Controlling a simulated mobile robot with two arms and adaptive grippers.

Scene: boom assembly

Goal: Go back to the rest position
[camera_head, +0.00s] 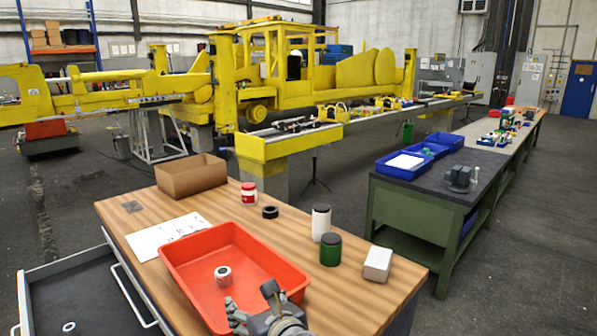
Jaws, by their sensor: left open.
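My left gripper (252,302) shows at the bottom edge, over the front right part of the red tray. Its two fingers are spread apart with nothing between them. The red tray (190,247) lies on the wooden workbench (345,305). My right gripper is not in view.
Papers (165,233) lie left.

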